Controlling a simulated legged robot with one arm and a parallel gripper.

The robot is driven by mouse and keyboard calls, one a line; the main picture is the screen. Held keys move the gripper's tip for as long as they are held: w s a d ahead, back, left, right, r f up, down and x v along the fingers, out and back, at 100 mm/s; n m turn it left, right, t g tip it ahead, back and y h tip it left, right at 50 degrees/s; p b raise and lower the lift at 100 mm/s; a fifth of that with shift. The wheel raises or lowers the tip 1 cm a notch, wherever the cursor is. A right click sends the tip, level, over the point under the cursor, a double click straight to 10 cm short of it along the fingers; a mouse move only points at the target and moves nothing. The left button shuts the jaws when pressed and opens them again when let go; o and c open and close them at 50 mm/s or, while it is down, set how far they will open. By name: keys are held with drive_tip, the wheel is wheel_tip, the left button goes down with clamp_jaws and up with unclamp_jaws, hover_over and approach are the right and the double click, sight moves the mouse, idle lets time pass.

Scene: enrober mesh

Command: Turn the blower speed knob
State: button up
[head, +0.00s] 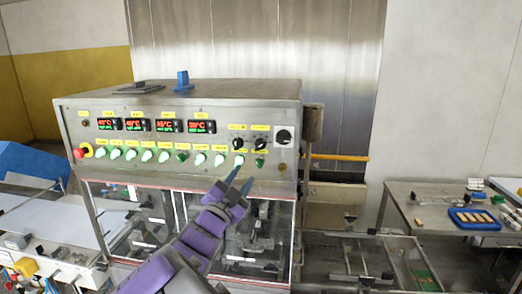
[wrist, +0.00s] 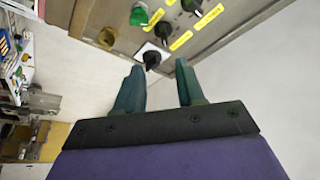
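The control panel (head: 180,180) carries two small black knobs under yellow labels at its right, a left one (head: 238,143) and a right one (head: 260,143). They also show at the top of the wrist view (wrist: 163,32). The labels are too small to read, so I cannot tell which is the blower speed knob. A larger black rotary switch on a white plate (head: 284,135) sits right of them. My gripper (head: 239,179) is open and empty, below the knobs in the head view. In the wrist view the black switch (wrist: 152,58) shows beyond and between the fingertips (wrist: 158,70), apparently untouched.
A row of green and white buttons (head: 148,156) and a red emergency stop (head: 79,153) lie along the panel. Clear guards (head: 265,240) stand below it. A side table with a blue tray (head: 478,219) is at the right.

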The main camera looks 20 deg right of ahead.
sight(258, 148)
drive_tip(key=x, duration=0.3)
drive_tip(key=p+x, duration=0.1)
drive_tip(key=x, duration=0.3)
drive_tip(key=w+a+x, duration=0.1)
drive_tip(key=x, duration=0.3)
drive_tip(key=shift+w+a+r, duration=0.1)
drive_tip(key=shift+w+r, duration=0.05)
drive_tip(key=shift+r, duration=0.05)
drive_tip(key=shift+s+d+r, duration=0.2)
drive_tip(key=shift+s+d, duration=0.1)
drive_tip(key=shift+d, duration=0.05)
drive_tip(key=shift+d+f, duration=0.1)
drive_tip(key=shift+d, duration=0.45)
drive_tip(key=shift+w+a, duration=0.1)
drive_tip(key=shift+a, duration=0.3)
drive_tip(key=c, duration=0.6)
clamp_jaws()
